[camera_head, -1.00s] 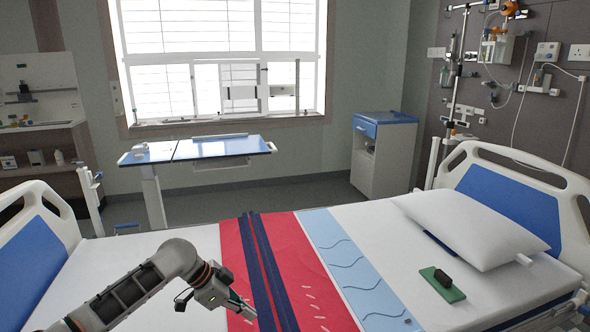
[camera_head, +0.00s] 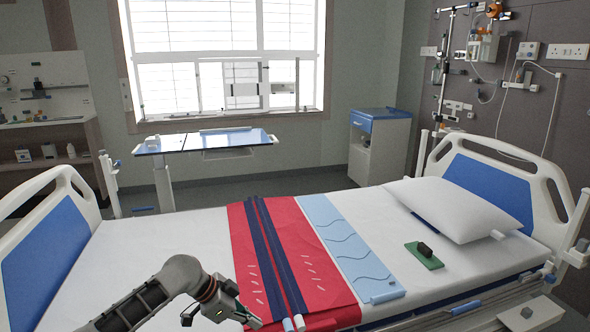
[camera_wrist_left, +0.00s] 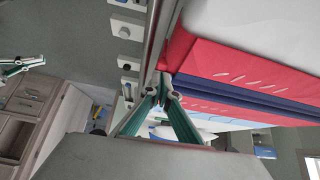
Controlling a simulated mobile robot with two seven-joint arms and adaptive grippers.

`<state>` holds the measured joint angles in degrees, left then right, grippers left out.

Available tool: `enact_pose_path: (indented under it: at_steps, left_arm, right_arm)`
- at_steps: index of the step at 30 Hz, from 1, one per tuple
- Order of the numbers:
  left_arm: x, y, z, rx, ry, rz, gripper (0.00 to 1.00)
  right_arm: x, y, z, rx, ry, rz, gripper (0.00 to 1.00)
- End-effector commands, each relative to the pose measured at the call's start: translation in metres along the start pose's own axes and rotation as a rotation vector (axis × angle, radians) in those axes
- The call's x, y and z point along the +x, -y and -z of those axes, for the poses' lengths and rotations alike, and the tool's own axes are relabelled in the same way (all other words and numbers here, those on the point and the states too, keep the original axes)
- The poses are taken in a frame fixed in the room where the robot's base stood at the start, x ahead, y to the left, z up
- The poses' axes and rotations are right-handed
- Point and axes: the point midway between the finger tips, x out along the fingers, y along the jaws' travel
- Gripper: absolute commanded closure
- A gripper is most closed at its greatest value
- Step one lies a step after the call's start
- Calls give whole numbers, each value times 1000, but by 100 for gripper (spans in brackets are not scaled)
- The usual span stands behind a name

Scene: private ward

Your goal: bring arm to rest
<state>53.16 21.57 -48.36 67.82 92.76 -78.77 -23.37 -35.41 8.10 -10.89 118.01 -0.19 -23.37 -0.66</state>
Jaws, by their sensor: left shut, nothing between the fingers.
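My left arm comes in from the lower left of the head view. Its gripper (camera_head: 250,318) is at the bottom edge, by the near side of the bed, close to the lower end of the red blanket. In the left wrist view the gripper (camera_wrist_left: 160,88) has its green fingers brought together at the tips, with nothing between them. The red blanket (camera_wrist_left: 240,72) with dark blue stripes hangs beside the fingers in that view. My right gripper cannot be made out in the head view.
The bed (camera_head: 150,245) fills the foreground. An overbed table (camera_head: 205,142) and blue-topped cabinet (camera_head: 378,150) stand behind. Bed rails (camera_head: 480,305) line the near right edge.

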Motion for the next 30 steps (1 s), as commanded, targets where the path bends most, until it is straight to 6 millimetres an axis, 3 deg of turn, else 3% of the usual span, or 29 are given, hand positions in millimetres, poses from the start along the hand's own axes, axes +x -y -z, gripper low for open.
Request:
enact_pose_path:
  at_steps: [9,16,23,30]
  left_arm:
    - [59,-62,-26,-116,-68,69,100]
    - [88,-118,-54,-253,-150,178,100]
    - [86,-170,-91,-396,-223,318,100]
    - [52,-220,-142,-520,-267,491,100]
  right_arm:
    - [-1,-1,8,10,-9,2,100]
    - [-6,3,9,21,-3,11,100]
    - [-11,9,6,34,9,23,100]
    - [-17,14,6,46,17,32,100]
